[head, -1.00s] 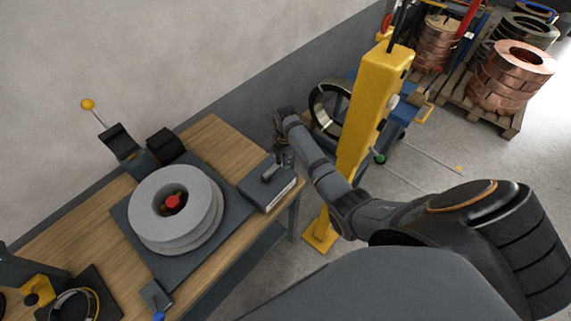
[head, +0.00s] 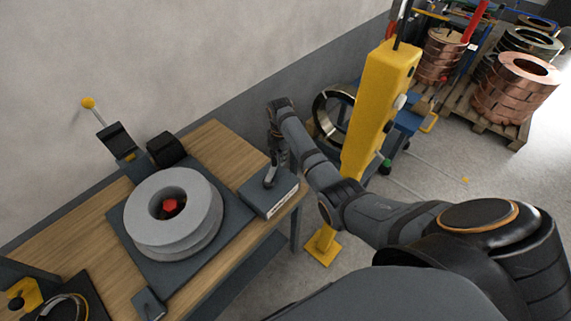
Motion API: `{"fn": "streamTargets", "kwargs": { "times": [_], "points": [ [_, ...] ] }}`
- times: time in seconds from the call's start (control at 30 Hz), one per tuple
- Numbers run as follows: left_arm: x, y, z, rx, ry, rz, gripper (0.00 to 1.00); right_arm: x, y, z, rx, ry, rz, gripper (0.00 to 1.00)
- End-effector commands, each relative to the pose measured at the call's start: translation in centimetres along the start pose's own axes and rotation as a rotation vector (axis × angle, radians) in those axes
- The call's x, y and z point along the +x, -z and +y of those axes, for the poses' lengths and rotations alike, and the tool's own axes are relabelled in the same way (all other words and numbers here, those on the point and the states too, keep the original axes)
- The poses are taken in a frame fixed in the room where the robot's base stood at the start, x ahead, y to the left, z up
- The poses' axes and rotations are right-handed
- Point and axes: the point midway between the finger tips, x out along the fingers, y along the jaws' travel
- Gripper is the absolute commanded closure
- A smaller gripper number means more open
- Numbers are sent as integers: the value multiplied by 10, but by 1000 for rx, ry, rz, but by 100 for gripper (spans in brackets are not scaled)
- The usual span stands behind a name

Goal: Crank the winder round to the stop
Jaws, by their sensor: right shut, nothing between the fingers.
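The winder appears to be the grey double-flanged spool (head: 174,212), with a red hub (head: 173,207) in its middle, on a dark square base plate (head: 238,222) on the workbench. My right gripper (head: 273,178) points down over this block, to the right of the spool. It is shut and empty, close to the lever; I cannot tell whether they touch. The picture does not clearly show which part is the crank. My left gripper is out of view.
A yellow-knobbed lever (head: 88,102) stands behind the spool. A yellow post (head: 379,105) rises just right of my right forearm. Copper coils (head: 514,88) stand on pallets at the back right. A yellow-and-black fixture (head: 25,292) is at the lower left. Bare bench lies behind the block.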

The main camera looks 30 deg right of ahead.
Motion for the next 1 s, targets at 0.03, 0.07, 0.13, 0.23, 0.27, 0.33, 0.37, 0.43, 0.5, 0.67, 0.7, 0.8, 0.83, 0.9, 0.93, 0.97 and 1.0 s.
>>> {"fn": "streamTargets", "kwargs": {
  "times": [0.03,0.07,0.13,0.23,0.27,0.33,0.37,0.43,0.5,0.67,0.7,0.8,0.83,0.9,0.93,0.97,1.0],
  "points": [
    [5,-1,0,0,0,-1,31,-2,-2,8,0,-15,-6,100],
    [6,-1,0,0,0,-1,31,-2,-2,9,0,-15,-6,100],
    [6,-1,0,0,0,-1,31,-4,-2,10,0,-14,-6,100],
    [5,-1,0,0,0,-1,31,-4,-2,9,0,-12,-5,100],
    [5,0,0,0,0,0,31,-4,-2,9,0,-11,-5,100],
    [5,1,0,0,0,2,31,-4,-2,9,0,-10,-5,100],
    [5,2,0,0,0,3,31,-4,-2,9,0,-10,-5,100],
    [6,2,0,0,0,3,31,-3,-1,10,0,-10,-4,100],
    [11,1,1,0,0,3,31,-1,0,14,0,-10,-4,100],
    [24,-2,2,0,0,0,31,0,5,27,-1,-10,-4,100],
    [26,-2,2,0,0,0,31,0,6,30,-1,-10,-4,100],
    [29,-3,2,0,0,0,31,-1,8,35,0,-9,-4,100],
    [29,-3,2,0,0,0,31,-2,8,36,0,-9,-4,100],
    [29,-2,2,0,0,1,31,-3,8,36,0,-8,-5,100],
    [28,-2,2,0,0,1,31,-3,8,36,0,-8,-5,100],
    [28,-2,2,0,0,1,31,-3,8,36,0,-8,-5,100],
    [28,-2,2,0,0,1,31,-4,8,36,0,-8,-5,100]
  ]
}}
